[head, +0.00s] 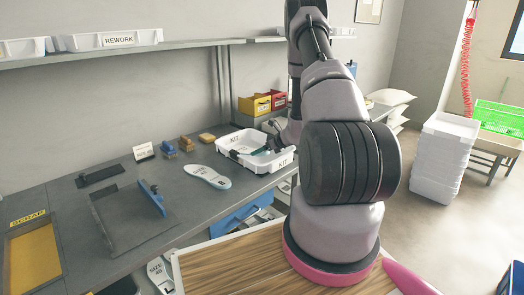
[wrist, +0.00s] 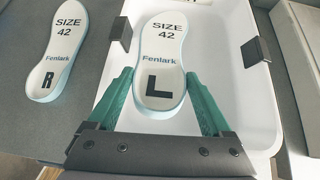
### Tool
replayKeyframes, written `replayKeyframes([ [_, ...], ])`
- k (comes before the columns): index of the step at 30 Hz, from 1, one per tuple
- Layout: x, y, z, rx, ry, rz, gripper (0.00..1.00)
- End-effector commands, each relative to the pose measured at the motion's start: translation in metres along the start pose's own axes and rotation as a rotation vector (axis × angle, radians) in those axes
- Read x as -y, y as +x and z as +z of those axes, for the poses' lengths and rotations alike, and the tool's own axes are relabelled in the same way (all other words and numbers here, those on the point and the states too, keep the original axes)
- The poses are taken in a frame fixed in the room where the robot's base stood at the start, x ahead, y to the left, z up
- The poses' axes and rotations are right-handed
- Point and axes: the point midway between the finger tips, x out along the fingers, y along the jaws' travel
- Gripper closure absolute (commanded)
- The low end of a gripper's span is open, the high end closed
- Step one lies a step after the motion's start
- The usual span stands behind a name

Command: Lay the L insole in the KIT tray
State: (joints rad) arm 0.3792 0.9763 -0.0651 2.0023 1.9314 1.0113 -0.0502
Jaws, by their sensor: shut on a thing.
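The L insole (wrist: 158,50), white with a pale blue edge and marked SIZE 42, Fenlark and L, is between the green fingers of my gripper (wrist: 160,82) in the wrist view. The fingers are shut on its sides near the L end. The insole lies over the floor of the white KIT tray (wrist: 262,130); I cannot tell whether it touches the floor. In the head view the KIT tray (head: 284,164) stands on the bench, with my gripper (head: 262,150) inside its outline. There the insole is hard to make out.
The R insole (wrist: 57,50), also size 42, lies on the bench left of the tray. Dark clips (wrist: 257,50) sit on the tray's rims. Yellow and red bins (head: 262,103) stand behind the tray. A blue-handled fixture (head: 152,197) is farther left on the bench.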

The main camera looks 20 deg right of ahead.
Motion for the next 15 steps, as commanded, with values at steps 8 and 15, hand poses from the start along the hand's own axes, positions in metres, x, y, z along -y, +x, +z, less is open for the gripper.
replayKeyframes([
  [8,-0.0001,0.0015,-0.0017,0.000,-0.001,0.000,0.05],
  [15,-0.0001,0.0013,-0.0014,0.000,-0.001,0.000,0.00],
])
